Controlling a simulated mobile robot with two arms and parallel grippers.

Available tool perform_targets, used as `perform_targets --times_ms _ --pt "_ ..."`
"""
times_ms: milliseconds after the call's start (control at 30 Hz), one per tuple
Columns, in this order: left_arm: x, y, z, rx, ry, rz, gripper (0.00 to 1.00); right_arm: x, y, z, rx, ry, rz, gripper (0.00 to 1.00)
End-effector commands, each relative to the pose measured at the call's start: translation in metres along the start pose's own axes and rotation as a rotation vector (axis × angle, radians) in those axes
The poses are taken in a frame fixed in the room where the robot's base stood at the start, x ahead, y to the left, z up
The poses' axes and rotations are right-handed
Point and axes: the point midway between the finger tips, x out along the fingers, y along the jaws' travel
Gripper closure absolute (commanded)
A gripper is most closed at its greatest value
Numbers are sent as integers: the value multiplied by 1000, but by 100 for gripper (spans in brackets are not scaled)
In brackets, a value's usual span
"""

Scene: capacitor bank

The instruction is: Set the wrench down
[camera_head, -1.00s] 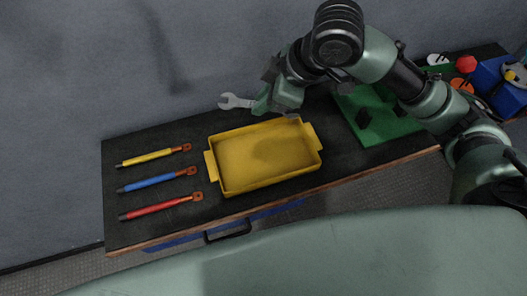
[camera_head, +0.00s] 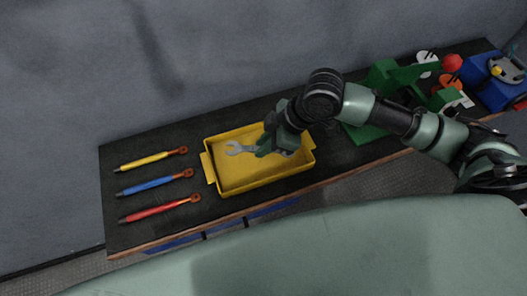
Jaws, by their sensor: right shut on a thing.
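The wrench (camera_head: 240,148) is grey, with its open-ended head pointing left. My right gripper (camera_head: 264,149) is shut on the wrench and hides part of it. Gripper and wrench are over the yellow tray (camera_head: 238,187), which has a handle at each end. I cannot tell whether the wrench touches the tray floor. No other object shows in the visible part of the tray. My left gripper is not in view.
Yellow (camera_head: 150,160), blue (camera_head: 154,183) and red (camera_head: 160,209) handled tools lie left of the tray on the black bench (camera_head: 120,235). A green fixture (camera_head: 385,76) and a blue device (camera_head: 497,92) stand at the right.

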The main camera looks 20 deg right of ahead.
Motion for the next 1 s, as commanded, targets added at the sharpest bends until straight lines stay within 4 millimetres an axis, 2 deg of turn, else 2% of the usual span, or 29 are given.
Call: perform_targets --times_ms 400,1000 --pt "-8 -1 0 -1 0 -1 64 40 -1 22 -1 0 1 100" --pt "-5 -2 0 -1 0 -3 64 52 -1 29 1 -3 -1 100"
